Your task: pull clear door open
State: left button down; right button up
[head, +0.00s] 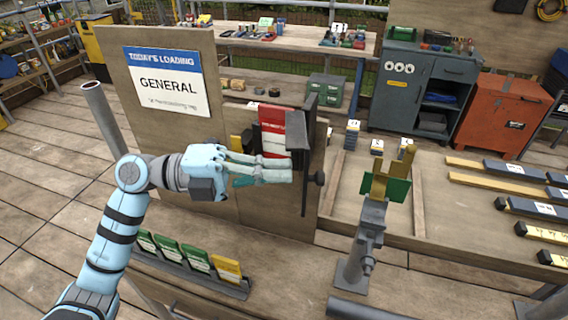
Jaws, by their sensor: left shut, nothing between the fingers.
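The clear door shows as a dark upright frame (304,190), seen nearly edge-on, on the right side of a small holder on the wooden panel. A dark round knob (320,179) sticks out to the right of this frame. Red, white and yellow cards (272,128) show in the holder. The clear pane cannot be made out, so how far the door stands open is hard to tell. My left gripper (288,170) is shut and empty, in front of the cards and left of the frame and knob. Contact with the door cannot be told. My right gripper is not in view.
The panel carries a "GENERAL" sign (167,82). A rack of green and yellow cards (190,262) lies below my left arm. A grey stand with a green plate (385,187) rises right of the knob. Strips (497,174) lie on the right bench.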

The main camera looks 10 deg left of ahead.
aim_at(303, 175)
pick_arm(q)
jog(key=shift+d, duration=0.7)
jog(key=shift+w, duration=0.1)
jog(key=p+x, duration=0.2)
jog(key=p, duration=0.1)
jog(key=p+x, duration=0.1)
jog(key=shift+s+d+r, duration=0.2)
jog(key=shift+s+d, duration=0.05)
jog(key=shift+d, duration=0.1)
jog(key=shift+f, duration=0.2)
jog(key=shift+a, duration=0.1)
jog(key=s+a+b, duration=0.1)
jog(key=s+a, duration=0.7)
jog(key=a, duration=0.2)
jog(key=shift+s+a+b, duration=0.35)
jog(key=shift+b, duration=0.05)
